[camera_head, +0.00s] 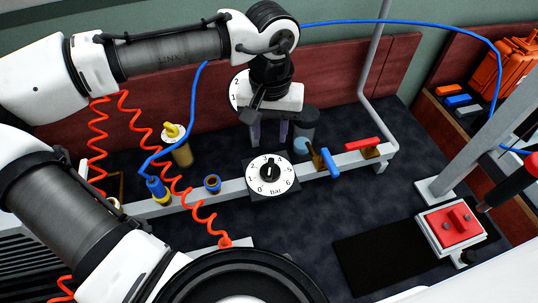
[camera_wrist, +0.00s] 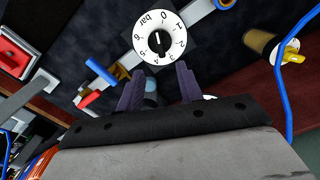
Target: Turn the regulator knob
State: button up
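The regulator knob (camera_head: 268,172) is a small black knob with a white pointer line, at the centre of a round white dial (camera_head: 290,184) marked in bar. The dial is mounted on the grey rail. In the wrist view the knob (camera_wrist: 159,42) lies beyond the fingertips, roughly in line with the gap between them. My gripper (camera_head: 269,137) has two dark purple fingers spread apart with nothing between them. It is behind and above the dial in the head view, apart from the knob. The fingers also show in the wrist view (camera_wrist: 158,72).
A blue-handled valve (camera_head: 330,162) and a red-handled valve (camera_head: 363,145) are right of the dial. A yellow-topped fitting (camera_head: 180,145) and red coiled hoses (camera_head: 205,215) are left. A second gauge (camera_head: 236,90) is partly hidden by my arm. A red switch box (camera_head: 455,226) stands right.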

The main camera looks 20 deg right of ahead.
aim_at(270, 166)
notch_tip(270, 166, down, 12)
jog(key=shift+r+p, duration=0.1)
jog(key=shift+p, duration=0.2)
grip_shut()
